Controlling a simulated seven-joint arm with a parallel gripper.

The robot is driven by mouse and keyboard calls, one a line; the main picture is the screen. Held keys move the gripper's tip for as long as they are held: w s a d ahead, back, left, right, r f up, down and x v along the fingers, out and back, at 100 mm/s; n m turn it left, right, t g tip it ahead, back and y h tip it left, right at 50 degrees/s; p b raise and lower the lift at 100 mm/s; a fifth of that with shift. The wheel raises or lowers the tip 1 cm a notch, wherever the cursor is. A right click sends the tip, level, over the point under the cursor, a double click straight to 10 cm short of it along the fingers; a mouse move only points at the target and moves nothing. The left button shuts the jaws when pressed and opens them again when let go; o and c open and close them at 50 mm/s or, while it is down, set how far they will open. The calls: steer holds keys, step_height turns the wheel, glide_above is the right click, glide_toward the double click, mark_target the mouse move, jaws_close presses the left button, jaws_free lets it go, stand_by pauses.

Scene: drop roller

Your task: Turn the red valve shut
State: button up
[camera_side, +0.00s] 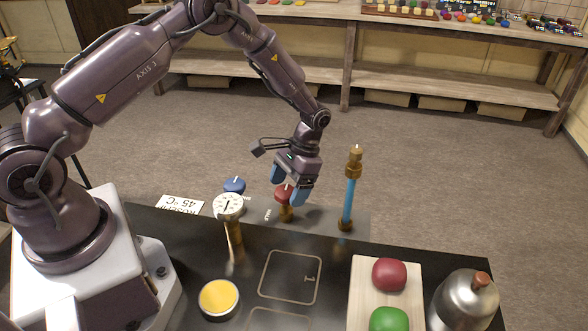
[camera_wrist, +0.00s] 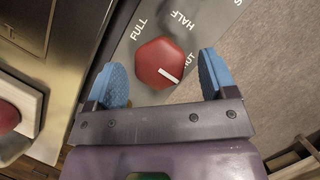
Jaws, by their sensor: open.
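The red valve (camera_side: 284,193) stands on a grey panel near the back edge of the black table. In the wrist view its red six-sided knob (camera_wrist: 163,62) has a white line that points to the lower right, towards the partly hidden label ending in "UT". "FULL" and "HALF" are also printed around it. My gripper (camera_side: 289,185) is directly over the valve. Its blue fingers are apart, one on each side of the knob, and in the wrist view (camera_wrist: 160,80) gaps show between the knob and both fingers.
A blue knob (camera_side: 235,185) and a white dial gauge (camera_side: 229,207) stand left of the valve. A blue pipe with brass fittings (camera_side: 349,200) rises to the right. A board (camera_side: 357,290) with red and green rounded pieces and a metal canister (camera_side: 465,302) are at front right.

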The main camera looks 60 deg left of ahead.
steer(key=v, duration=1.2)
steer(key=shift+r, duration=0.2)
steer(key=shift+w, duration=0.15)
steer(key=s+d+r+t, duration=0.2)
steer(key=s+r+t, duration=0.3)
steer(key=s+r, duration=0.5)
steer(key=s+d+r+t, duration=0.1)
steer(key=s+r+t, duration=0.4)
steer(key=s+r, duration=0.6)
steer(key=s, duration=0.4)
steer(key=shift+d, duration=0.4)
